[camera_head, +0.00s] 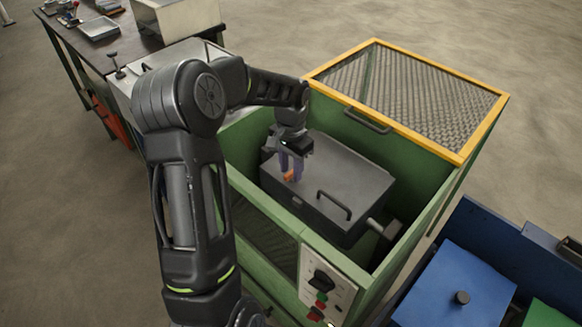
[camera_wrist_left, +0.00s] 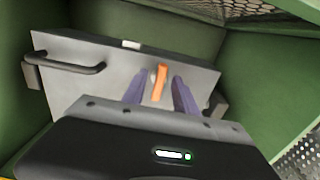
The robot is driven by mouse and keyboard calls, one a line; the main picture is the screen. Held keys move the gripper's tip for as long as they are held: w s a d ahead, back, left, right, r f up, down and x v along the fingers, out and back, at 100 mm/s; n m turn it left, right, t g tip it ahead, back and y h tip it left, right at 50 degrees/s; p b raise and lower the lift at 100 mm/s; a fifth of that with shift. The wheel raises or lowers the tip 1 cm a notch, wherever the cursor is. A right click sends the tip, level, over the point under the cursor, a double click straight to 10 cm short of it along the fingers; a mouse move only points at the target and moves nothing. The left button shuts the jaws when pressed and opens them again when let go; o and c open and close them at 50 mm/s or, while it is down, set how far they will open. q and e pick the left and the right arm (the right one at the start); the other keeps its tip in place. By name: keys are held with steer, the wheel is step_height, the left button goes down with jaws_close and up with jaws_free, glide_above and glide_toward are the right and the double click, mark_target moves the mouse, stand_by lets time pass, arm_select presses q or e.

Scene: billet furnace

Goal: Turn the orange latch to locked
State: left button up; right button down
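The orange latch (camera_head: 288,175) sits on the dark grey lid (camera_head: 340,180) of a box inside the green furnace housing. In the left wrist view the orange latch (camera_wrist_left: 160,82) stands between the two purple fingers, with a gap showing on both sides. My left gripper (camera_head: 290,168) is over the lid at the latch, its fingers apart; it also shows in the left wrist view (camera_wrist_left: 159,90). The lid has a dark bar handle (camera_head: 334,205) at its right. My right gripper is not in view.
The green housing (camera_head: 240,199) walls surround the lid closely. A yellow-framed mesh cover (camera_head: 410,95) stands at the back. A control panel (camera_head: 325,285) with knobs is on the front. A blue box (camera_head: 455,290) is at the right, and a workbench (camera_head: 90,40) at the upper left.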

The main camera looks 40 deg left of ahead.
arm_select(q)
steer(key=shift+c, duration=0.4)
jaws_close()
steer(key=shift+m, duration=0.4)
steer(key=m, duration=0.3)
steer(key=shift+a, duration=0.15)
steer(key=m, duration=0.4)
steer(key=shift+w+a+m, duration=0.1)
steer(key=shift+m, duration=0.3)
steer(key=m, duration=0.4)
steer(key=shift+w+m+p, duration=0.1)
steer(key=shift+m+p, duration=0.2)
steer(key=shift+p, duration=0.1)
steer(key=m, duration=0.4)
steer(key=shift+w+a+m+p, duration=0.1)
steer(key=shift+w+m+p, duration=0.05)
steer(key=shift+m+p, duration=0.2)
